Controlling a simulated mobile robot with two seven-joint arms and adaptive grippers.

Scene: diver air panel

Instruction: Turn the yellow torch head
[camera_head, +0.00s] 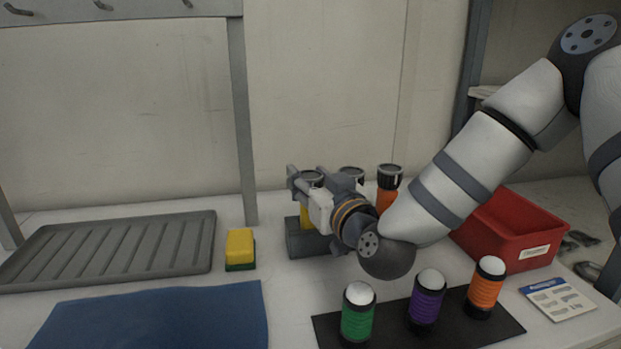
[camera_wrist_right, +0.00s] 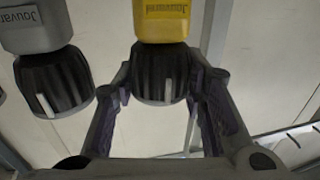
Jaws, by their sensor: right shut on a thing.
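The yellow torch (camera_head: 306,216) stands upright at the left of a row of torches in a dark grey holder (camera_head: 301,240). In the right wrist view its yellow body (camera_wrist_right: 164,22) is at the top, with its black ribbed head (camera_wrist_right: 161,75) below. My right gripper (camera_head: 309,182) reaches in from the right and is shut on that head. In the wrist view the two fingers (camera_wrist_right: 162,90) lie on either side of it. The gripper hides part of the torch in the head view. My left gripper is not in view.
A grey torch (camera_wrist_right: 58,80) is close beside the gripper, and an orange torch (camera_head: 387,190) stands farther right. Green (camera_head: 358,320), purple (camera_head: 427,303) and orange lights (camera_head: 486,290) stand on a black mat in front. A red bin (camera_head: 508,230) is right; a sponge (camera_head: 240,248) is left.

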